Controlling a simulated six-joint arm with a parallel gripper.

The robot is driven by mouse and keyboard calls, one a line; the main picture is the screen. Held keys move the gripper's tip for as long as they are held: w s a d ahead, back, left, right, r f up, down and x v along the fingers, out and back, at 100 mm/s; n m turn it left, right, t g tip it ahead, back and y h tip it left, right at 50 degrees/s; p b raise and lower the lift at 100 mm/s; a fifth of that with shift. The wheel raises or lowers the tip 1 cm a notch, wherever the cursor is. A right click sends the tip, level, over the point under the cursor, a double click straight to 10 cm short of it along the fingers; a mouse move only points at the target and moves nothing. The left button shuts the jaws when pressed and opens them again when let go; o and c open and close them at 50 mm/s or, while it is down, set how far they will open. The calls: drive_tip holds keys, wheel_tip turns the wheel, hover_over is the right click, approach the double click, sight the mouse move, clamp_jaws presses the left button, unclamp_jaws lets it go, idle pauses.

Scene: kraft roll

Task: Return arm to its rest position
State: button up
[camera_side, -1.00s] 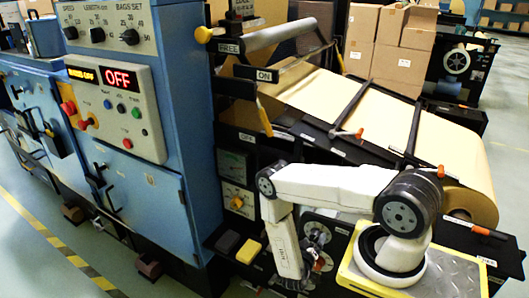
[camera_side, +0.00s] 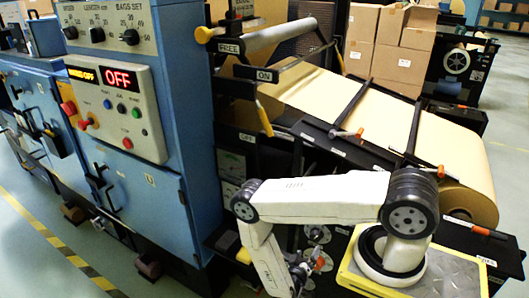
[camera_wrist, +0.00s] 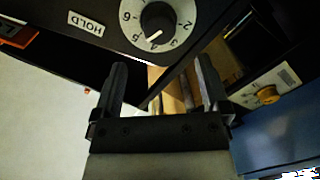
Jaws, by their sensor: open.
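My gripper (camera_wrist: 161,84) is open in the wrist view, with two black fingers apart and nothing between them. My white arm stands on its round base at the lower right of the side view, its upper link level and its forearm slanting down to the bottom edge. The gripper itself is not clear in the side view. In the wrist view, a dial (camera_wrist: 157,20) with numbers and a HOLD label (camera_wrist: 86,23) lie beyond the fingertips. A strip of kraft paper shows behind the fingers.
My base sits on a yellow-edged plate (camera_side: 452,272). Cardboard boxes (camera_side: 400,68) stand at the back.

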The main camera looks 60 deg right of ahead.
drive_tip(key=shift+w, duration=0.1)
idle(0.3)
drive_tip(key=w+a+r+t+y, duration=0.25)
drive_tip(key=w+r+y, duration=0.2)
drive_tip(key=w, duration=0.45)
drive_tip(key=w+a+r+t+y, duration=0.2)
drive_tip(key=w+a+r+y, duration=0.25)
drive_tip(key=w, duration=0.45)
drive_tip(key=w+a+r+n+y, duration=0.35)
drive_tip(key=a+r+y, duration=0.3)
drive_tip(key=r, duration=0.35)
drive_tip(key=s+a+r+n+g+y, duration=0.2)
drive_tip(key=s+r+n, duration=0.3)
drive_tip(key=s+r, duration=0.8)
drive_tip(key=shift+s+a+r+n+g, duration=0.4)
drive_tip(key=shift+s+a, duration=0.2)
drive_tip(key=shift+s, duration=0.25)
drive_tip(key=shift+o, duration=0.2)
